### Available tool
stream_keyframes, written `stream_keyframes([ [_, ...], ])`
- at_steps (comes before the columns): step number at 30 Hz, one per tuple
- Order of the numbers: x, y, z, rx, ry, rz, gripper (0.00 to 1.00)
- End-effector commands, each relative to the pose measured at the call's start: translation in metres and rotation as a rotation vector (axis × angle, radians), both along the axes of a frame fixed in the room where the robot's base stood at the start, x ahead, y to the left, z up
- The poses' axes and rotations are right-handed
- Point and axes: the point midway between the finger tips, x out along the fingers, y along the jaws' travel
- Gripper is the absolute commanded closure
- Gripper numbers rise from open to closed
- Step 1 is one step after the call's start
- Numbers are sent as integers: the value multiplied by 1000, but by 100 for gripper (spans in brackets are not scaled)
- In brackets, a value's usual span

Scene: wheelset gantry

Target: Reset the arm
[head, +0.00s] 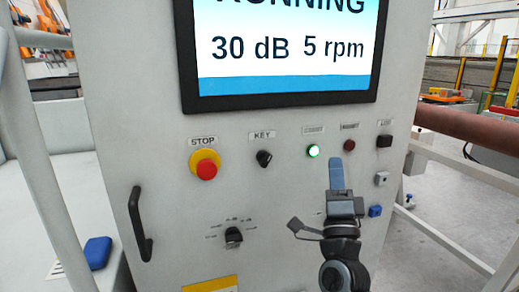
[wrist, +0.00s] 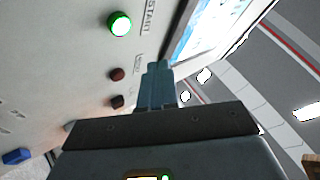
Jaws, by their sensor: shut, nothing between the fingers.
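My gripper (head: 336,166) is shut and empty, its blue-grey fingers pointing up in front of the panel's right half. In the head view the fingertips are just below and right of the lit green button (head: 313,151) and below the small dark red button (head: 349,145). In the wrist view my gripper (wrist: 158,66) shows with its fingers together, apart from the lit green START button (wrist: 120,24) and beside the dark red button (wrist: 117,74). I cannot tell the exact gap to the panel.
The grey cabinet (head: 110,130) carries a screen (head: 285,50) reading RUNNING, 30 dB, 5 rpm. It also has a red STOP button (head: 206,168), a key switch (head: 264,158), a rotary knob (head: 233,237) and a black handle (head: 140,223). A brown-red pipe (head: 470,130) passes at right.

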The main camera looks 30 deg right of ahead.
Motion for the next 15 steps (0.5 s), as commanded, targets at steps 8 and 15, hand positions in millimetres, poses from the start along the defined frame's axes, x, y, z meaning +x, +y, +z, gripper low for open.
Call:
stream_keyframes([
  [8, -3, 7, -8, -2, 22, 1, 100],
  [15, -42, 64, -65, -62, 225, -1, 100],
])
